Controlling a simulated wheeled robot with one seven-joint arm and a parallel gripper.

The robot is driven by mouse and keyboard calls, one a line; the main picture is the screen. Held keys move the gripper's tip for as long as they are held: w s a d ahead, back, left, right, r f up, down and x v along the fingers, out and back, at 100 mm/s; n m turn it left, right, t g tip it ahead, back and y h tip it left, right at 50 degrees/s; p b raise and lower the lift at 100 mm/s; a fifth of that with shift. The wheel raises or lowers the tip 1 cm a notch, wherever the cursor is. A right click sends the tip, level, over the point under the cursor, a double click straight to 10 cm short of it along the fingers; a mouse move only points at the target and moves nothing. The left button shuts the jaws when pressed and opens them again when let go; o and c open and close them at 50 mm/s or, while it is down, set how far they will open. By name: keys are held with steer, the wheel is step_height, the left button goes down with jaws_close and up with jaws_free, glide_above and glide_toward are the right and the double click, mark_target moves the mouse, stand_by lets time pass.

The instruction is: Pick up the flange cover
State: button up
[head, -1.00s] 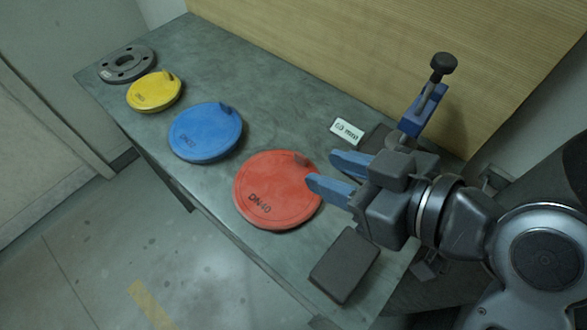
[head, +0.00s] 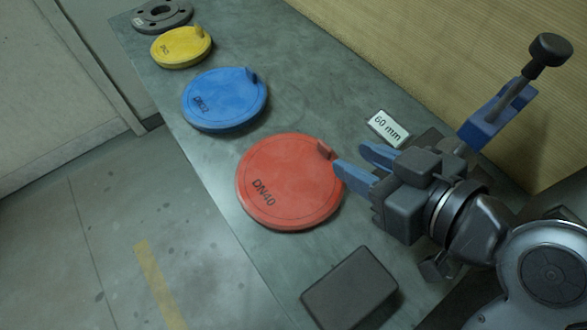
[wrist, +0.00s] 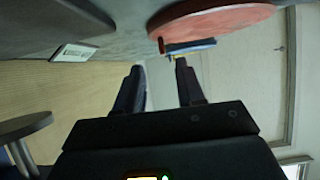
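A red round flange cover (head: 285,185) marked DN40 lies flat on the bench, with a small upright tab (head: 324,150) on its upper right edge. A blue cover (head: 225,102) and a smaller yellow cover (head: 180,48) lie farther back, each with a tab. My gripper (head: 350,157) is open, its blue fingers pointing at the red cover's tab side from the right. Nothing is between the fingers. In the wrist view, the red cover (wrist: 215,18) is ahead of the spread fingers (wrist: 160,83), toward the right; contact cannot be told.
A grey bench (head: 315,55) holds everything. A dark block (head: 350,290) lies in front of the red cover. A white "60 mm" label (head: 388,128) and a blue stand with a black knob (head: 548,50) are at right. A grey flange (head: 160,15) sits at the far end.

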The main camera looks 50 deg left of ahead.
mark_target(327, 146)
steer(key=x, duration=0.5)
steer(key=shift+s+a+r+p, duration=0.15)
steer(key=shift+a+p, duration=0.05)
steer(key=shift+p, duration=0.15)
jaws_close()
